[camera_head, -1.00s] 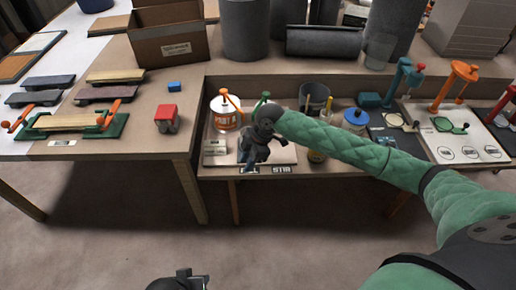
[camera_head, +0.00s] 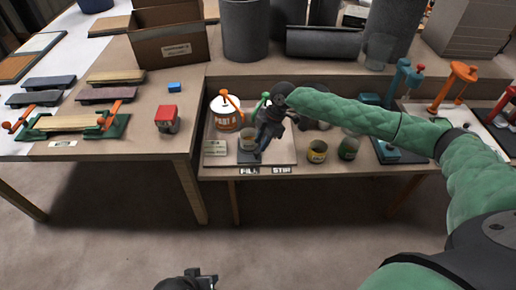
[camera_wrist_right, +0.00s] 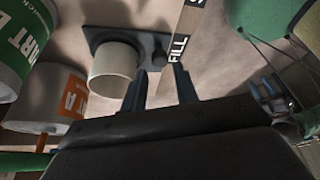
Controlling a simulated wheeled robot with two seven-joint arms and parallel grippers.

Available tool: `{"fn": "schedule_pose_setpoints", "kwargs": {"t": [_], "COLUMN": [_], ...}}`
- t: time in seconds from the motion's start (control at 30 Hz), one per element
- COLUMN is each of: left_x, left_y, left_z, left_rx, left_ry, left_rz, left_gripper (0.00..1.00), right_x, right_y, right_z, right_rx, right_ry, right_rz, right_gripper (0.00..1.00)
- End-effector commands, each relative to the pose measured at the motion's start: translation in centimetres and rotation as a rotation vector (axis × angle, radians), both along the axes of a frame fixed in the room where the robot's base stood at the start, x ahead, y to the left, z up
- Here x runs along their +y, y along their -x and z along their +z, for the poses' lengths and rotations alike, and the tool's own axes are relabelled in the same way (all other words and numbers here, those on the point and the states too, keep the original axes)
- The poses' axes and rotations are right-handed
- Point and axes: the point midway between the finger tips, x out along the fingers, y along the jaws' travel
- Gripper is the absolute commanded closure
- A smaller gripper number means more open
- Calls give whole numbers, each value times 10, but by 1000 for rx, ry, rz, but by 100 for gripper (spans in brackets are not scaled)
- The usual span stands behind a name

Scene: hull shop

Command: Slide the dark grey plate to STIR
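The dark grey plate (camera_head: 243,157) lies on the pale board behind the FILL label (camera_head: 249,171). A pale cup (camera_head: 248,139) stands on it. The STIR label (camera_head: 281,170) is to the right of FILL on the front edge. In the right wrist view the plate (camera_wrist_right: 143,36) carries the cup (camera_wrist_right: 113,72) and a dark knob (camera_wrist_right: 158,51). My right gripper (camera_head: 258,154) is over the plate's right side, hiding part of it. Its fingers (camera_wrist_right: 160,88) are apart, with the knob just beyond their tips. My left gripper (camera_head: 200,279) is low at the bottom edge, its opening unclear.
An orange-labelled can (camera_head: 226,113) stands behind the cup. My right forearm covers the shelf's middle.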

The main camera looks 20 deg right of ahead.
Motion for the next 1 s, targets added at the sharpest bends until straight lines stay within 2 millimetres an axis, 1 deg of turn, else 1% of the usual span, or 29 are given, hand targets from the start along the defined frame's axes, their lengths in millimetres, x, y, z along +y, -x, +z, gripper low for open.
{"fn": "schedule_pose_setpoints", "kwargs": {"t": [0.1,0.23,0.37,0.57,0.67,0.7,0.73,0.9,0.97,1.0], "left_x": [3,5,7,7,7,7,7,7,7,8], "left_y": [1,1,3,3,3,3,3,3,3,3], "left_z": [5,7,7,6,6,6,6,7,9,11], "left_rx": [5,12,18,19,18,18,18,17,19,22], "left_ry": [-6,-13,-17,-17,-17,-17,-17,-17,-18,-22], "left_rz": [2,3,2,2,2,2,2,2,2,3], "left_gripper": [64,64,64,64,64,64,64,64,64,64], "right_x": [7,13,16,16,15,16,16,14,10,5], "right_y": [2,2,3,2,2,2,2,3,4,5], "right_z": [-17,-31,-37,-37,-37,-37,-37,-37,-36,-35], "right_rx": [2,2,1,0,0,0,0,1,1,2], "right_ry": [1,0,0,1,1,1,1,1,1,1], "right_rz": [2,1,1,1,1,1,1,0,-1,-1], "right_gripper": [70,70,70,70,88,96,100,100,100,100]}}
